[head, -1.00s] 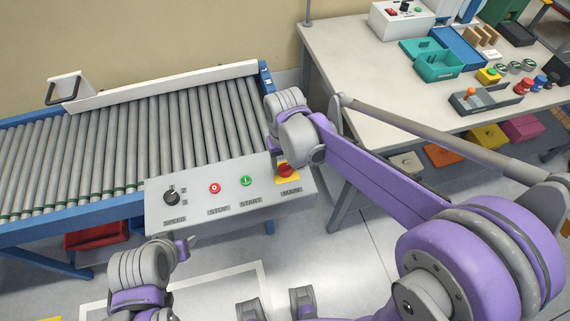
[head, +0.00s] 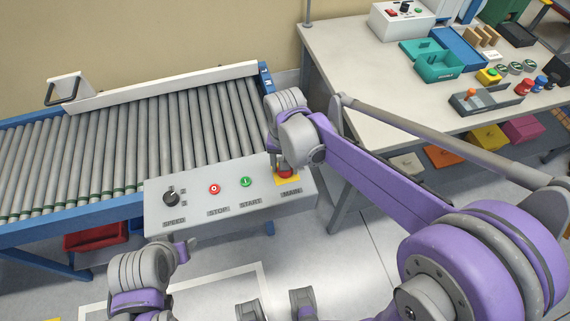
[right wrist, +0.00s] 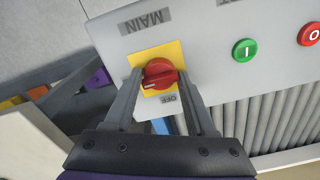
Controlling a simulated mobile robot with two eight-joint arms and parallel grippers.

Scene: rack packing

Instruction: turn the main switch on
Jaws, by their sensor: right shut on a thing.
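The main switch is a red rotary knob (head: 286,173) on a yellow plate at the right end of the grey control panel (head: 200,222). In the right wrist view the knob (right wrist: 160,73) sits between the fingers of my right gripper (right wrist: 161,80), with the MAIN label above and an OFF label below right. My right gripper (head: 281,165) is shut on the knob, reaching down from above. Which position the knob points to is hard to tell. My left gripper (head: 184,250) is in front of the panel's lower left edge, its fingers too unclear to read.
The panel also carries a black speed dial (head: 171,198), a red stop button (head: 214,188) and a green start button (head: 246,182). A roller conveyor (head: 140,140) lies behind it. A workbench (head: 365,70) with bins and parts stands at the right.

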